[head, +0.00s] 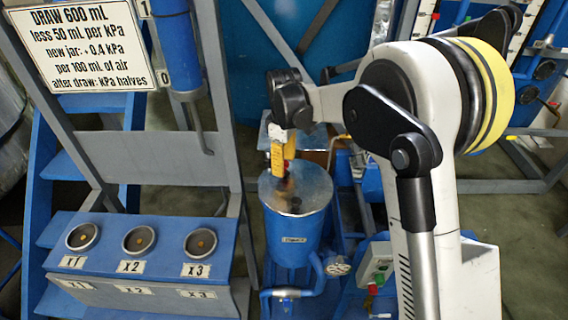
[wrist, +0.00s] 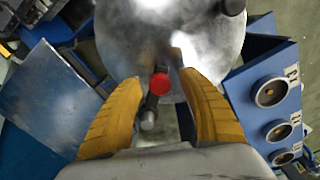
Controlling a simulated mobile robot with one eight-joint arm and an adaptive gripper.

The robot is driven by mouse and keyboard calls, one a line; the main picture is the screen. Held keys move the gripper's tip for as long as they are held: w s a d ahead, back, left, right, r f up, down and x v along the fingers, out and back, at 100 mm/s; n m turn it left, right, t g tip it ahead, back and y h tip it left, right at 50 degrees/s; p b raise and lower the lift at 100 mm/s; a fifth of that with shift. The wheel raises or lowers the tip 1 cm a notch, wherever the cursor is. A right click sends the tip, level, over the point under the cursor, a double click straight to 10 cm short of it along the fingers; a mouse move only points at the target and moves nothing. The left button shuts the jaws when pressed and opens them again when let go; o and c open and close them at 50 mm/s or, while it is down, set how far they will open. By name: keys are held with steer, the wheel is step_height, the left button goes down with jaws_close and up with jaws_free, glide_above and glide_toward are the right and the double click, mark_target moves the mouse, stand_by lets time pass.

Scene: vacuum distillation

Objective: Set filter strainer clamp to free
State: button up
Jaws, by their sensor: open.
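The strainer is a blue cylindrical vessel (head: 294,228) with a round metal lid (head: 312,186); its small label is too small to read. In the wrist view the lid (wrist: 205,45) fills the top middle. A red round knob (wrist: 160,83) with a dark bar (wrist: 148,112) sits at the lid's edge and looks like the clamp. My gripper (head: 283,172) is over the lid, pointing down. In the wrist view my gripper (wrist: 156,66) is open, its yellow fingers on either side of the red knob. I cannot tell whether they touch it. My gripper hides the clamp in the head view.
A blue box with several round sockets (head: 139,240) marked x1, x2, x3 stands left of the vessel. A small valve wheel (head: 338,266) and a blue pipe (head: 318,275) are at its lower right. A grey frame post (head: 222,120) rises close by on the left.

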mark_target(293, 163)
jaws_close()
steer(key=shift+w+d, duration=0.1)
steer(key=w+d+n, duration=0.1)
steer(key=n, duration=0.1)
steer(key=w+d+n+p, duration=0.1)
steer(key=n, duration=0.1)
steer(key=shift+w, duration=0.1)
steer(key=w+n, duration=0.1)
steer(key=n, duration=0.1)
steer(key=w+n+p, duration=0.1)
steer(key=n, duration=0.1)
steer(key=shift+w+d, duration=0.15)
steer(key=shift+d, duration=0.2)
steer(key=w+n, duration=0.2)
steer(key=shift+n, duration=0.4)
steer(key=shift+w+a+n+p, duration=0.3)
steer(key=shift+w+n, duration=0.45)
steer(key=shift+n, duration=0.5)
steer(key=shift+w+a+n+p, duration=0.3)
steer(key=shift+w+n, duration=0.4)
steer(key=shift+n, duration=0.5)
steer(key=shift+w+a+n+p, duration=0.3)
steer(key=shift+w+n, duration=0.45)
steer(key=shift+n, duration=0.5)
